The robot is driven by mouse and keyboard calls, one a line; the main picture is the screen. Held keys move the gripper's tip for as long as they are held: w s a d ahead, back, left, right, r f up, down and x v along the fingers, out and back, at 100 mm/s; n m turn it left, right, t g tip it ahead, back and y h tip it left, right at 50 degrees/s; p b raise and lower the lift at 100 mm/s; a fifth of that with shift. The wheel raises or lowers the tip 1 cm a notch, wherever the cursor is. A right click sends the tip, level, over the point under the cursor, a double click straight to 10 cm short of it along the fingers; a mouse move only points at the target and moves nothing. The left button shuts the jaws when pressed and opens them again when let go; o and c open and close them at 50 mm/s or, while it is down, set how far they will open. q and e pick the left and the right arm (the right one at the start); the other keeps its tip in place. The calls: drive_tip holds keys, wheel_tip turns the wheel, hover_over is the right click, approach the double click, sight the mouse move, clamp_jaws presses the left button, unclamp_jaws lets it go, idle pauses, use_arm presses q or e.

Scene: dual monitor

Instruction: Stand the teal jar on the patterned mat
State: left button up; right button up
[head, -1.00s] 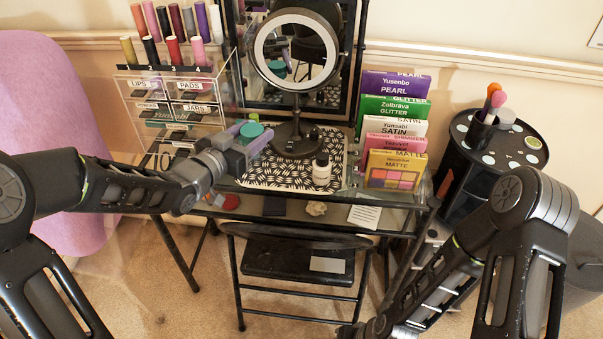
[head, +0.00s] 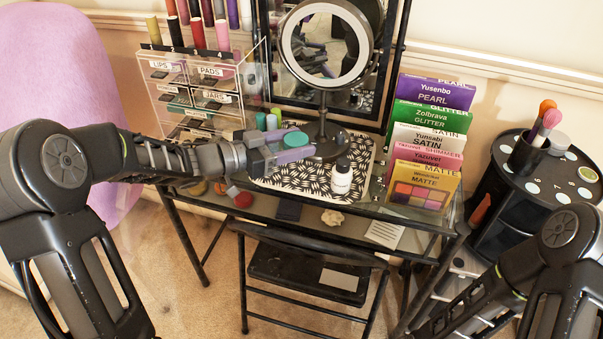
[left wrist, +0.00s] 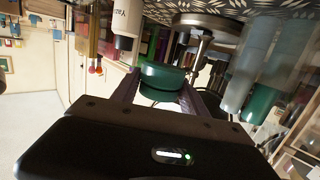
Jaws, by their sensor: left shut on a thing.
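The teal jar (head: 296,139) is between the purple-grey fingers of my left gripper (head: 294,151), which is shut on it. It shows round and dark green in the left wrist view (left wrist: 163,76). The gripper holds it over the back part of the black-and-white patterned mat (head: 292,184), in front of the mirror's base. In the left wrist view, which is turned over, the jar looks apart from the mat (left wrist: 235,8), but the exact gap cannot be told. My right arm enters at the lower right; its gripper is out of view.
A white bottle (head: 341,179) stands on the mat, right of the jar. The round mirror (head: 325,46) rises just behind. Small tubes (head: 261,121) stand close on the left, near a clear drawer box (head: 205,95). Palettes (head: 424,185) stand at the right. The mat's front left is bare.

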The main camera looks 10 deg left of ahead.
use_arm(q)
hover_over(296, 179)
wheel_tip(296, 179, down, 5)
drive_tip(key=shift+r+b, duration=0.2)
drive_tip(key=shift+b, duration=0.15)
drive_tip(key=shift+f+b, duration=0.35)
drive_tip(key=shift+f, duration=1.5)
drive_tip(key=shift+f, duration=0.3)
drive_tip(key=o, duration=1.4)
drive_tip(key=shift+r, duration=0.1)
drive_tip(key=shift+c, duration=0.2)
drive_tip(key=shift+r, duration=0.1)
drive_tip(key=shift+s+a+r, duration=0.1)
drive_tip(key=shift+r, duration=0.05)
drive_tip(key=v, duration=1.1)
drive_tip(key=shift+s+a+p, duration=0.25)
drive_tip(key=shift+p, duration=0.15)
